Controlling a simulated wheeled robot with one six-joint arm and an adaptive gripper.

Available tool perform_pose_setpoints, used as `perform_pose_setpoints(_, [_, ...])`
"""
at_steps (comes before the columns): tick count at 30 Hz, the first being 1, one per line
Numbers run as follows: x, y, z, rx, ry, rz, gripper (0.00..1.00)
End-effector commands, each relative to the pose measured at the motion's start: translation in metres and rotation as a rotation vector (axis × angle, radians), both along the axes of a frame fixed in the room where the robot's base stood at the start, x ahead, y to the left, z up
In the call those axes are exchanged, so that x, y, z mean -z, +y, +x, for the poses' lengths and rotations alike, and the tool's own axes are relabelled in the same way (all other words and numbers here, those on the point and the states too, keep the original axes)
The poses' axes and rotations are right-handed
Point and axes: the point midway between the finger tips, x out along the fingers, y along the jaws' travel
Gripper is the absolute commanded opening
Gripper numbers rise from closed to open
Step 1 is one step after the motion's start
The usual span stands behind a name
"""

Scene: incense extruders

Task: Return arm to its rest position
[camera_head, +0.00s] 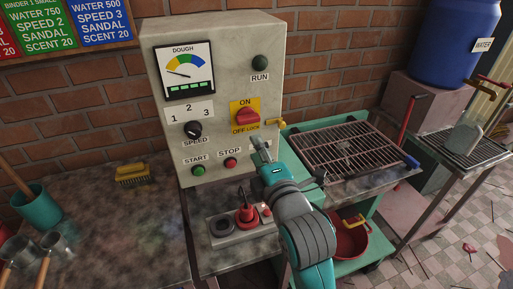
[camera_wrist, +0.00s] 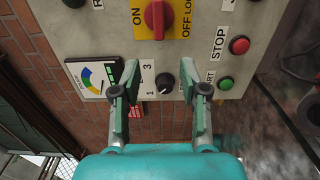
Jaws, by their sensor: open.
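My arm (camera_head: 305,235) reaches up from the lower middle of the head view. My gripper (camera_head: 261,150) is in front of the lower right of the grey control box (camera_head: 222,30). In the wrist view my gripper (camera_wrist: 160,90) has its two fingers wide apart with nothing held between them. The black speed knob (camera_wrist: 163,83) shows between the fingers, and the panel lies beyond them. I cannot tell the exact gap to the panel. The red switch (camera_head: 246,117), green start button (camera_head: 198,170) and red stop button (camera_head: 230,162) are in clear view.
A small block with red parts (camera_head: 245,215) sits below the box beside my arm. A metal grate (camera_head: 345,148) stands to the right, with a red bucket (camera_head: 350,240) below it. A yellow brush (camera_head: 132,173) and teal cup (camera_head: 36,208) are on the left table.

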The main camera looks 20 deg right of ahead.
Motion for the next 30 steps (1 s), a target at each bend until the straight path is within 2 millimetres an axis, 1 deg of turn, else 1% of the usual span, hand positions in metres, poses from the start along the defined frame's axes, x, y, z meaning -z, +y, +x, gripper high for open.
perform_pose_setpoints(9, [0.001,0.000,0.000,0.000,0.000,0.001,0.44])
perform_pose_setpoints(11, [0.004,0.000,-0.001,0.000,0.003,0.009,0.44])
perform_pose_setpoints(13, [0.013,-0.001,-0.005,-0.001,0.010,0.030,0.44])
perform_pose_setpoints(17, [0.044,-0.002,-0.019,0.000,0.030,0.116,0.44])
perform_pose_setpoints(20, [0.075,-0.004,-0.037,0.000,0.049,0.209,0.44])
perform_pose_setpoints(24, [0.113,-0.006,-0.066,0.005,0.073,0.343,0.44])
perform_pose_setpoints(26, [0.128,-0.006,-0.079,0.007,0.082,0.402,0.44])
perform_pose_setpoints(30, [0.161,-0.009,-0.113,0.017,0.106,0.537,0.44])
